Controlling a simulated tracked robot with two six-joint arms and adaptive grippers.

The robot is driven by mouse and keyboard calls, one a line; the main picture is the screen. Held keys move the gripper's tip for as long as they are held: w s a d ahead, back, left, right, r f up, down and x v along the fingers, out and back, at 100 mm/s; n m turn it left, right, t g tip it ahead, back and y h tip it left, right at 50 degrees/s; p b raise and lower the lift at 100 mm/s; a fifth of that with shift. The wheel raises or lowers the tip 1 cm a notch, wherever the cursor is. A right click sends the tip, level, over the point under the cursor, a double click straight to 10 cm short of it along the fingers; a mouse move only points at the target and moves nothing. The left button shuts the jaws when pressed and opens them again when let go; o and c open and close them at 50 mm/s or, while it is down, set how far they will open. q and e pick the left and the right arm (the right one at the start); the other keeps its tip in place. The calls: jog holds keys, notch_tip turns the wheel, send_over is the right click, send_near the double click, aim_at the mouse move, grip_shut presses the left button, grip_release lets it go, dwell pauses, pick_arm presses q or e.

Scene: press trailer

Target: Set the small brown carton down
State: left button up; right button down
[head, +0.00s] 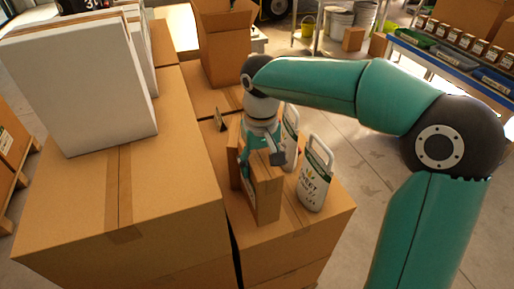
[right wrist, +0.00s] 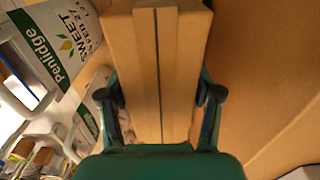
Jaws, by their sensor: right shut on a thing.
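The small brown carton (head: 267,195) is upright in the head view, at the top of a large cardboard box (head: 310,228). I cannot tell whether its base touches the box top. My right gripper (head: 262,152) reaches down onto it from above and is shut on it. In the right wrist view the carton (right wrist: 143,60), with a dark seam along it, sits between the two fingers of my right gripper (right wrist: 162,95). The fingers hide part of the carton in the head view. My left gripper is not in view.
White handled jugs (head: 314,182) stand close to the carton's right; one also shows in the right wrist view (right wrist: 60,45). A taller cardboard stack (head: 165,205) bearing white boxes (head: 85,85) is at left. An open carton (head: 224,45) stands behind. The box top's front right is bare.

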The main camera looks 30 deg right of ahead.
notch_tip(320, 180, down, 5)
jog(key=shift+r, duration=0.1)
dwell(0.4)
jog(key=shift+c, duration=1.1)
grip_release()
notch_tip(320, 180, up, 12)
jog(key=shift+f, duration=0.1)
